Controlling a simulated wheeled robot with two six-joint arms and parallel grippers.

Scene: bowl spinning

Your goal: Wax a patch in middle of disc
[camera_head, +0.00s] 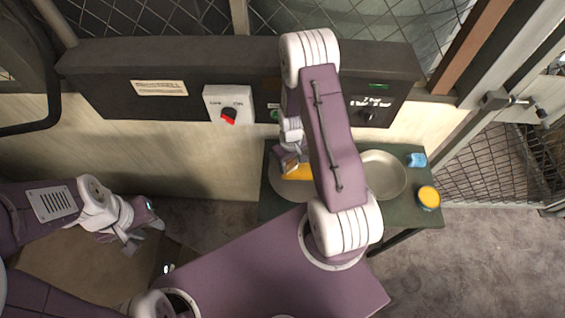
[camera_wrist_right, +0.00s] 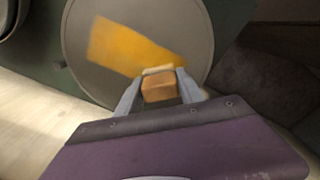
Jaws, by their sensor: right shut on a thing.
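A round grey disc (camera_head: 284,190) lies at the left of the dark green table (camera_head: 270,212), partly hidden by my right arm. It fills the top of the right wrist view (camera_wrist_right: 188,28). A yellow-orange wax patch (camera_wrist_right: 132,44) stretches as a band from the disc's upper left to its middle. My right gripper (camera_head: 290,164) is over the disc, shut on a small brown-orange block (camera_wrist_right: 159,87). The block is at the lower right end of the band; whether it touches the disc is unclear. My left gripper (camera_head: 132,236) is away at the left, its fingers too small to judge.
A shallow metal bowl (camera_head: 384,176) sits on the table right of my arm. A blue object (camera_head: 416,160) and a tin with a yellow top (camera_head: 428,197) stand at the table's right edge. A switch box with a red knob (camera_head: 228,104) is on the wall panel behind.

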